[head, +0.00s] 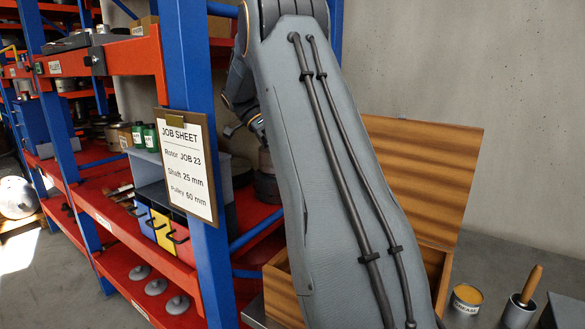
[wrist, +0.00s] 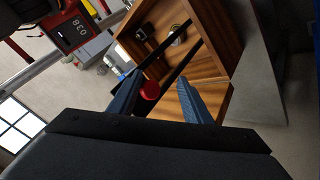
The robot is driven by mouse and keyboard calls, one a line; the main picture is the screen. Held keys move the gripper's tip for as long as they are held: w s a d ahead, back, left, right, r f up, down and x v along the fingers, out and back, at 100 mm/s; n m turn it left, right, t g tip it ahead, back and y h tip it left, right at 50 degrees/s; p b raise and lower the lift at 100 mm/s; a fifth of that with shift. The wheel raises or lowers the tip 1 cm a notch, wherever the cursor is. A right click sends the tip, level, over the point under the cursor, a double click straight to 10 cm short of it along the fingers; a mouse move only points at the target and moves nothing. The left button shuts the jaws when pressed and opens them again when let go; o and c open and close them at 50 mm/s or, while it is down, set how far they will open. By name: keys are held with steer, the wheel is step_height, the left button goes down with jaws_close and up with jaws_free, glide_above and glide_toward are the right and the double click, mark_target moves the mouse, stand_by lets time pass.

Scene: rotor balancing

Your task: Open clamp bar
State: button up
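In the wrist view, my gripper (wrist: 159,77) has its two blue fingers spread apart. A round red knob (wrist: 150,90) shows between them, nearer the left finger; I see no finger closed on it. A dark bar (wrist: 184,60) runs slantwise across the open wooden box (wrist: 222,40) just beyond the fingertips. It may be the clamp bar; whether the red knob belongs to it I cannot tell. In the head view, my arm covers the middle of the wooden box, whose raised lid (head: 440,170) shows at the right.
A dark block (wrist: 145,32) and a small round item (wrist: 177,36) are inside the box. A grease tin (head: 466,299) and a cup with a wooden handle (head: 520,306) stand right of the box. Red-blue shelving (head: 208,268) is at left.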

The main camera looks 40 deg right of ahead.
steer(key=shift+d+r, duration=0.1)
steer(key=p+v, duration=0.2)
steer(key=v, duration=0.5)
steer(key=shift+w+r, duration=0.25)
stand_by(0.6)
